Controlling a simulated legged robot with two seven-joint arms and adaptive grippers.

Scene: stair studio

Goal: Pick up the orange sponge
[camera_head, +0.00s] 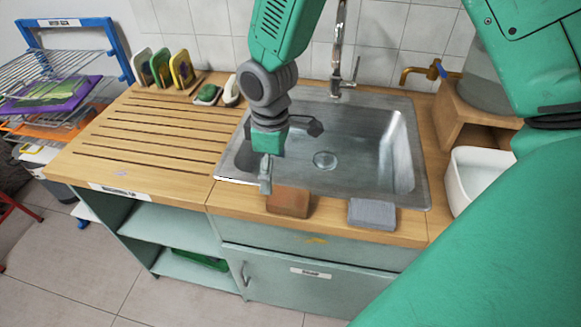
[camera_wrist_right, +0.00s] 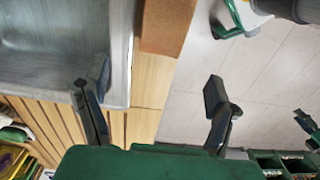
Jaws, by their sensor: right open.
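The orange sponge (camera_head: 288,202), a brownish-orange block, lies on the wooden front edge of the counter before the sink. In the right wrist view the orange sponge (camera_wrist_right: 166,26) is at the top, partly cut off by the frame, beyond the fingertips. My right gripper (camera_head: 287,158) hangs above the sink's front left side, just behind and left of the sponge, apart from it. Its two fingers are spread with nothing between them, as the right wrist view also shows (camera_wrist_right: 157,90).
A grey sponge (camera_head: 372,214) lies right of the orange one on the same edge. The metal sink (camera_head: 390,150) is behind, with a tall tap (camera_head: 338,60). A white container (camera_head: 475,178) stands right. The slatted drainboard (camera_head: 150,135) at left is mostly clear.

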